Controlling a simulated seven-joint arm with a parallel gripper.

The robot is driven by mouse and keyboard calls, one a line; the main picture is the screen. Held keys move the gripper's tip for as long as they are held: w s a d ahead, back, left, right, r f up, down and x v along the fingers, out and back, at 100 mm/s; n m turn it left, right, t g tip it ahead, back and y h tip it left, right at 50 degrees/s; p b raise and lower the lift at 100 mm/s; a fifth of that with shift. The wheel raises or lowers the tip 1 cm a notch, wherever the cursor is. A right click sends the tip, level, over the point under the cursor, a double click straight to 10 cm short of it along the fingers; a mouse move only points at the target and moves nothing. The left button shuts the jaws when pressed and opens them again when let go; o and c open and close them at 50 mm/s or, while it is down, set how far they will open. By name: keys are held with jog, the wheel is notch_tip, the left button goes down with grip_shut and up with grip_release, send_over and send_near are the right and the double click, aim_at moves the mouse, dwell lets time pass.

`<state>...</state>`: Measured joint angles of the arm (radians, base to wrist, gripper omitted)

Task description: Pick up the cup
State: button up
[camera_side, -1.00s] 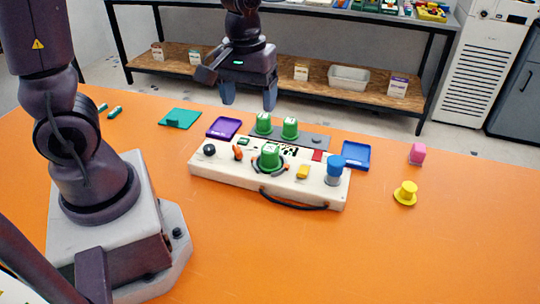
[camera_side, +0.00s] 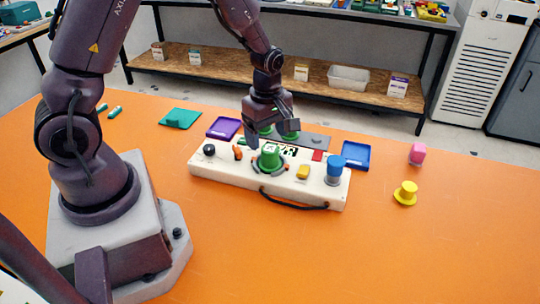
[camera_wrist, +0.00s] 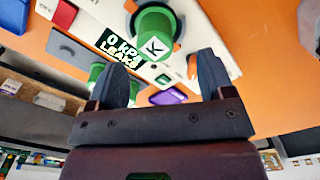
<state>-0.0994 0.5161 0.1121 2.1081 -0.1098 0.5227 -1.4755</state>
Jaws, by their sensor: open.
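A green cup-like piece (camera_side: 269,158) stands upright on a dark ring on the white panel box (camera_side: 215,172). In the wrist view the green cup (camera_wrist: 153,32) shows a letter K on its end, ahead of my fingertips. My gripper (camera_side: 270,132) is open above and just behind this cup in the side view. In the wrist view my gripper (camera_wrist: 162,72) has its two fingers spread with nothing between them. Two more green cups stand on a grey tray (camera_side: 314,141) behind, partly hidden by my gripper.
A blue-topped cylinder (camera_side: 335,168), orange lever (camera_side: 238,153), black knob (camera_side: 209,150) and yellow button (camera_side: 302,172) crowd the panel. Purple (camera_side: 223,127), blue (camera_side: 356,154) and green (camera_side: 181,118) trays lie behind. A yellow piece (camera_side: 405,193) and pink block (camera_side: 417,153) stand right. The front table is clear.

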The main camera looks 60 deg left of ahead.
aim_at(270, 148)
jog(key=f, duration=0.5)
jog(key=shift+w+f, duration=0.3)
jog(key=shift+c, duration=0.2)
jog(key=c, duration=1)
jog(key=shift+r, duration=0.15)
